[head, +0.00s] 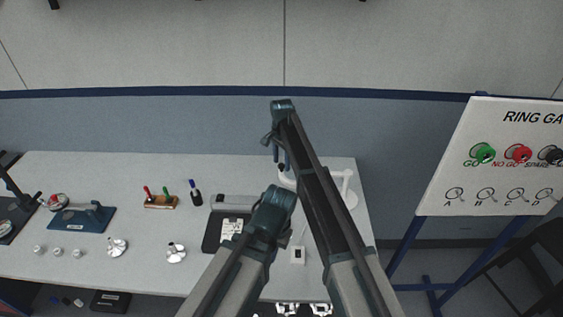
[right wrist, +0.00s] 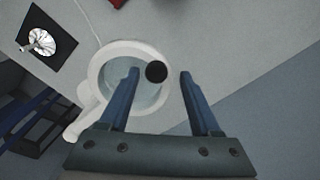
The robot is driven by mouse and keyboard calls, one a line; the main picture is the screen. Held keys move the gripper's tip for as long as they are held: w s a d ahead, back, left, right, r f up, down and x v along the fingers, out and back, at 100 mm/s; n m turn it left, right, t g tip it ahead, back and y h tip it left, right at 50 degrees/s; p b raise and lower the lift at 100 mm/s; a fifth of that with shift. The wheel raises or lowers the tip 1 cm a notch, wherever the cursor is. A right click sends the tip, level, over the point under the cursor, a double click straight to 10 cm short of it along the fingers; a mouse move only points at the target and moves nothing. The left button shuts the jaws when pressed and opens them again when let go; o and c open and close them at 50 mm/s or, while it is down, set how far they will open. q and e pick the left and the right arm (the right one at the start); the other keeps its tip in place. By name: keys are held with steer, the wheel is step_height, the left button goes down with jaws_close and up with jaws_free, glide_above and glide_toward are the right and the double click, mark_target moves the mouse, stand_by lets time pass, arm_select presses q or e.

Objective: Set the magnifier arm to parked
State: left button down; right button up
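The magnifier is white, with a ring-shaped lens head and a jointed arm (head: 343,174) on a round base (head: 350,197) at the table's right end. In the head view my right arm covers part of it. In the right wrist view its lens ring (right wrist: 101,62) surrounds a clear lens, and a round black knob (right wrist: 156,72) sits by the ring's edge. My right gripper (head: 281,158) points down over the lens head. Its blue fingers (right wrist: 159,74) are spread, with the knob between the tips and a gap showing on both sides.
The table (head: 130,175) holds a blue fixture (head: 82,217), a wooden rack (head: 160,202), silver machined parts (head: 176,252) and a dark scale-like device (head: 212,235). A ring gauge board (head: 450,195) stands to the right, beyond a gap.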

steer(key=shift+s, duration=0.1)
steer(key=shift+r+p, duration=0.8)
step_height(320, 180, up, 12)
steer(key=p, duration=1.2)
steer(key=shift+r, duration=0.15)
